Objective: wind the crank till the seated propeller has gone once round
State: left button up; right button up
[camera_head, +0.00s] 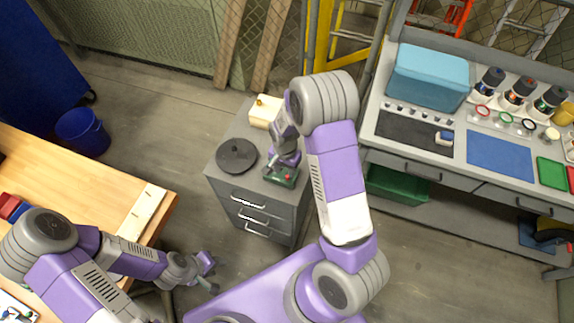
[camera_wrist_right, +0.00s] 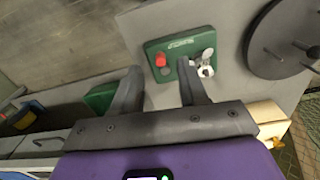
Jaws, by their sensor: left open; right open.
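A green box (camera_head: 281,176) with a red knob sits on the front right of a grey drawer cabinet (camera_head: 225,184). In the right wrist view the green box (camera_wrist_right: 180,47) shows the red knob (camera_wrist_right: 160,61) at one end and a whitish, partly grey part (camera_wrist_right: 206,66) at the other. I cannot tell for sure which part is the crank or the propeller. My right gripper (camera_head: 283,166) is open above the green box; its fingers (camera_wrist_right: 157,82) are apart with nothing between them. My left gripper (camera_head: 209,273) is open and empty, low beside the wooden table.
A black disc (camera_head: 237,156) lies on the cabinet, left of the green box. A pale wooden block (camera_head: 262,113) with a brass-coloured piece stands behind. The workbench (camera_head: 465,125) with a blue bin (camera_head: 428,77) is at right. A wooden table (camera_head: 92,175) is at left.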

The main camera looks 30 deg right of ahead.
jog(key=shift+w+d+r+m, duration=0.15)
jog(key=shift+d+r, duration=0.1)
jog(key=shift+r, duration=0.2)
jog(key=shift+w+d+r+m, duration=0.15)
jog(key=shift+d+r, duration=0.05)
jog(key=shift+r, duration=0.25)
jog(key=shift+d+f, duration=0.1)
jog(key=shift+f, duration=0.15)
notch_tip(320, 180, down, 7)
jog(key=shift+r+b, duration=0.1)
jog(key=shift+b, duration=0.25)
jog(key=shift+c, duration=0.4)
grip_shut()
